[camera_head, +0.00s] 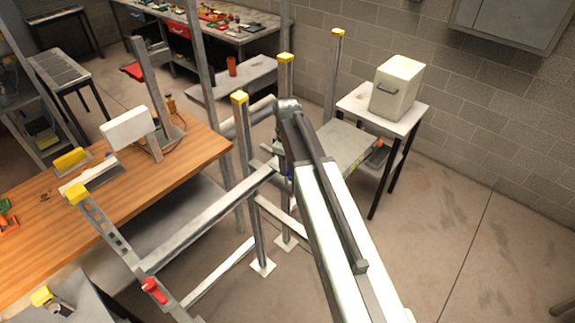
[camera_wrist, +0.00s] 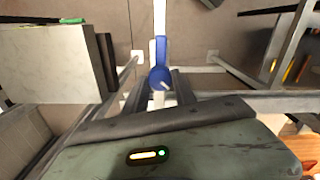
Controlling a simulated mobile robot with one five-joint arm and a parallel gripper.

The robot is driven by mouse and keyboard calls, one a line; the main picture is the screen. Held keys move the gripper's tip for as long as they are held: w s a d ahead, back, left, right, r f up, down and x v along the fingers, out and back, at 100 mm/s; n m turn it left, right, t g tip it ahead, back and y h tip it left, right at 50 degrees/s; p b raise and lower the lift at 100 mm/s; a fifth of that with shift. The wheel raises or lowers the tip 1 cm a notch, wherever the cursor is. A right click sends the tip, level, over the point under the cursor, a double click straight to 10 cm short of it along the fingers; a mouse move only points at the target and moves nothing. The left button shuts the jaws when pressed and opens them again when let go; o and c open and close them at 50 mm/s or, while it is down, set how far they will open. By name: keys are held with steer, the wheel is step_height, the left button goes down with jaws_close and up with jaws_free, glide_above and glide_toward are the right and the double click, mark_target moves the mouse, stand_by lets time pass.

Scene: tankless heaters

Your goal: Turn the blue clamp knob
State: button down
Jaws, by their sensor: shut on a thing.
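The blue clamp knob (camera_wrist: 159,76) shows in the wrist view at the upper middle, with a blue and white bar running up from it. My gripper (camera_wrist: 161,85) is shut on the knob, one dark finger on each side. The fingers hide part of it, so its exact angle is hard to tell. In the head view only a small blue patch (camera_head: 289,172) shows beside my arm. My arm hides the gripper there.
A metal frame with yellow-capped posts (camera_head: 240,130) stands around the arm. A red clamp handle (camera_head: 152,291) sits on its near rail. A wooden bench (camera_head: 185,160) is at left. A white box (camera_head: 397,88) stands on a small table behind. Floor at right is clear.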

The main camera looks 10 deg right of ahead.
steer(key=n, duration=0.4)
steer(key=shift+w+n, duration=0.15)
steer(key=shift+n, duration=2.45)
steer(key=c, duration=1)
jaws_free()
step_height(320, 180, up, 8)
steer(key=p, duration=0.8)
steer(key=shift+f, duration=0.1)
